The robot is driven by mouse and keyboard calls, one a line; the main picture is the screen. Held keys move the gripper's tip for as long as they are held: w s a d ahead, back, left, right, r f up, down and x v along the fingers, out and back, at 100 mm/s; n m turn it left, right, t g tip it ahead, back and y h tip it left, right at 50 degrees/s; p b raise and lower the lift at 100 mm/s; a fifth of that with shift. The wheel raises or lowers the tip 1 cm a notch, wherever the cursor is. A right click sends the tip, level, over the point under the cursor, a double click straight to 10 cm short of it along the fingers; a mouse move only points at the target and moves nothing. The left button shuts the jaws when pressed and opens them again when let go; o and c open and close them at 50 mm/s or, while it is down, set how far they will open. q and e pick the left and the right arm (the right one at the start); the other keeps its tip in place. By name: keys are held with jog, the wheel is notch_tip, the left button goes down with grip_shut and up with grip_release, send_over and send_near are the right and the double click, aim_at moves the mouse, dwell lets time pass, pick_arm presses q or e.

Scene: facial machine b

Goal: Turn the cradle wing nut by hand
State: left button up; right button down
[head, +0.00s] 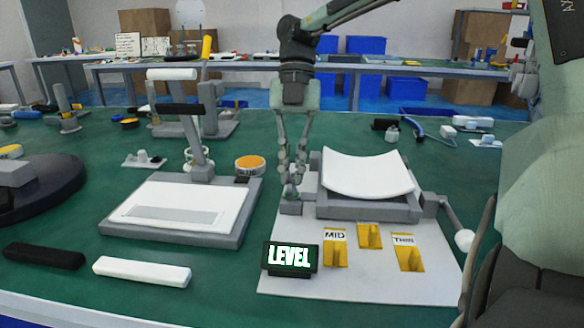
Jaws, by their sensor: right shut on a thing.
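The cradle (318,208) is a grey frame holding a curved white sheet (368,174), on a white base plate (360,278) at the centre right of the head view. A crank with a white ball knob (464,240) sticks out on its right side. My right gripper (291,188) points down at the left side of the cradle. Its fingers are shut on the wing nut, above a small grey block (291,208). The fingertips hide most of the wing nut, so its angle cannot be told. My left gripper is not in view.
A grey stand with a white pad (165,212) is to the left. White (142,271) and black (44,256) bars lie in front.

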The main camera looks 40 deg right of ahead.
jog(key=shift+w+r, duration=0.1)
jog(key=shift+r, duration=0.05)
jog(key=c, duration=1.6)
grip_release()
jog(key=shift+c, duration=0.2)
jog(key=v, duration=1.2)
